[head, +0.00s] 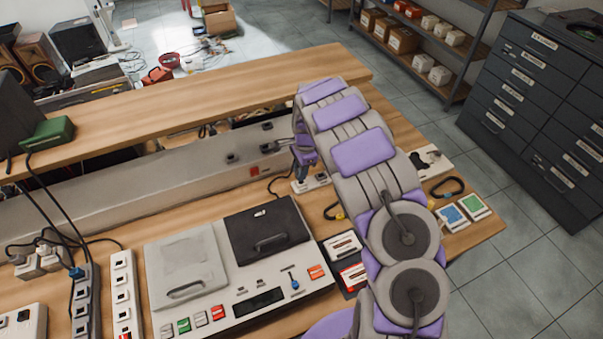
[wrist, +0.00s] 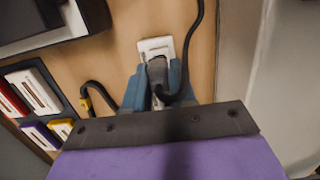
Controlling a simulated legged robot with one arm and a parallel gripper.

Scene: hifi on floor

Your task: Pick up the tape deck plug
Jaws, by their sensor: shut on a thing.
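My gripper (head: 302,168) reaches down behind the tape deck (head: 215,325); my arm covers part of this area in the head view. In the wrist view, the blue fingers of my gripper (wrist: 158,88) are shut on a dark grey plug (wrist: 157,70) with a black cord. The plug is at a small white socket block (wrist: 155,46) on the wooden bench. I cannot tell whether it is still seated there. The block also shows beside the fingers in the head view (head: 311,184).
A long grey metal trunking (head: 140,196) runs behind the deck under a raised wooden shelf (head: 200,95). Cassettes (head: 343,245) lie right of the deck. Power strips (head: 122,290) and cords fill the left. Black loop cords lie near my arm.

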